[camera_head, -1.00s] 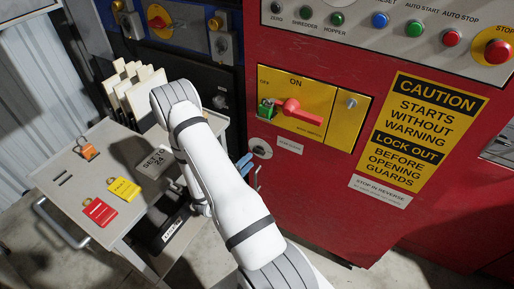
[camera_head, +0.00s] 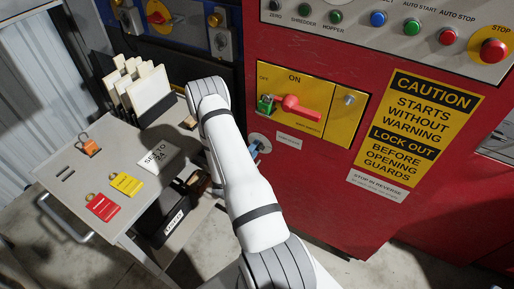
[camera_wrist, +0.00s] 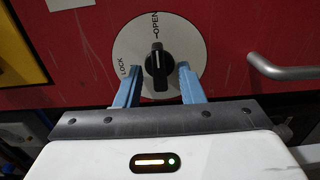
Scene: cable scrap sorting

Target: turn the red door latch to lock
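The door latch is a black knob (camera_wrist: 158,66) on a round pale plate (camera_wrist: 190,42) set in the red door. The plate reads OPEN at the top and LOCK at the left; the knob stands upright with its white mark toward OPEN. My gripper (camera_wrist: 158,72) is open, with one blue finger on each side of the knob and a visible gap on both sides. In the head view the plate (camera_head: 260,139) is partly hidden by my gripper's blue fingers (camera_head: 253,149).
A metal handle bar (camera_wrist: 285,70) sticks out to the right of the latch. A yellow switch panel (camera_head: 320,126) with a red handle (camera_head: 300,107) and a green padlock (camera_head: 265,104) is above the latch. A grey cart (camera_head: 75,200) with tags stands at the left.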

